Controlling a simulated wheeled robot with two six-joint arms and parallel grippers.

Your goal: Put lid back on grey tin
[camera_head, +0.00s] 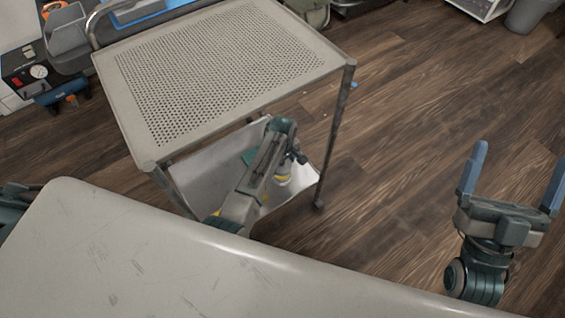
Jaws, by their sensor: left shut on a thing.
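My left arm reaches down past the table edge to the lower shelf of the metal cart. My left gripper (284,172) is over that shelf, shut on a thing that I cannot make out. Small pale and yellow patches show around its tip; I cannot tell whether they are the lid, the grey tin or something else. Neither the tin nor its lid can be clearly picked out. My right gripper (513,188) is at the right, above the wooden floor, with its two blue fingers wide apart and nothing between them.
The cart's perforated top (215,70) is bare, and its legs and top edge stand close around my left arm. A scratched pale table (130,260) fills the front. A grey bin (68,40) and a machine with a gauge (38,72) stand at the left.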

